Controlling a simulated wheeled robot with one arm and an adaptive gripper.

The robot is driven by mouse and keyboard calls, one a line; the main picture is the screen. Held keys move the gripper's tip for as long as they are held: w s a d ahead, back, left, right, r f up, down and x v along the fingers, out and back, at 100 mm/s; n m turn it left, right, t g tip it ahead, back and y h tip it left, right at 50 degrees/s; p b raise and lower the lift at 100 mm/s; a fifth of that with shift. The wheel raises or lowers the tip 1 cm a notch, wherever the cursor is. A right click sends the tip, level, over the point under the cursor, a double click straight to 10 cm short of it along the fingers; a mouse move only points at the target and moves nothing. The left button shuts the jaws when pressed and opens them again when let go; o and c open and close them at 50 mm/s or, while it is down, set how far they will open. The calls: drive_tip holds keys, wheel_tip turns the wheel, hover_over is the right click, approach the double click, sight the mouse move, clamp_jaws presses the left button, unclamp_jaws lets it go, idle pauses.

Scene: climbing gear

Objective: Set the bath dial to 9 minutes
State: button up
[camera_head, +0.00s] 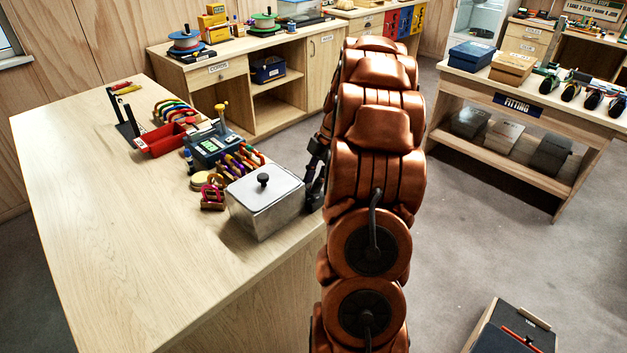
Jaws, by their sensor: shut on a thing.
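The bath is a grey metal box (265,200) with a lid and a black knob on top. It stands at the right edge of the large wooden bench (130,260). My gripper (312,190) is dark and partly hidden by my copper-coloured arm. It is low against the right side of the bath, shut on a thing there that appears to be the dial. The dial itself, its markings and its setting are hidden from this view.
The front of the bench is clear. A fitting table (520,105) stands at the right, and a dark box (510,330) is at the lower right.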

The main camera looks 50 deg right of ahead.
clamp_jaws()
drive_tip(key=b, duration=0.4)
drive_tip(key=shift+f+m, duration=0.3)
drive_tip(key=shift+m, duration=0.1)
drive_tip(key=m+b, duration=0.1)
drive_tip(key=b, duration=0.4)
drive_tip(key=shift+t+h, duration=0.3)
drive_tip(key=shift+t, duration=0.1)
drive_tip(key=shift+s+m+b, duration=0.1)
drive_tip(key=shift+m+b, duration=0.3)
drive_tip(key=shift+b, duration=0.1)
drive_tip(key=m+b, duration=0.1)
drive_tip(key=b, duration=0.2)
drive_tip(key=shift+r+m+t, duration=0.1)
drive_tip(key=shift+m+t, duration=0.2)
drive_tip(key=shift+t, duration=0.1)
drive_tip(key=m+b, duration=0.2)
drive_tip(key=m+t+h+b, duration=0.1)
drive_tip(key=m+b, duration=0.1)
drive_tip(key=shift+s+a+m+h, duration=0.2)
drive_tip(key=shift+m+h, duration=0.1)
drive_tip(key=shift+a+r+m+t+h+b, duration=0.15)
drive_tip(key=shift+m+h+b, duration=0.25)
drive_tip(key=shift+m+b, duration=0.6)
drive_tip(key=shift+d+m+t+h+b, duration=0.15)
drive_tip(key=shift+m+h+b, duration=0.35)
drive_tip(key=shift+m, duration=0.8)
drive_tip(key=shift+a, duration=0.1)
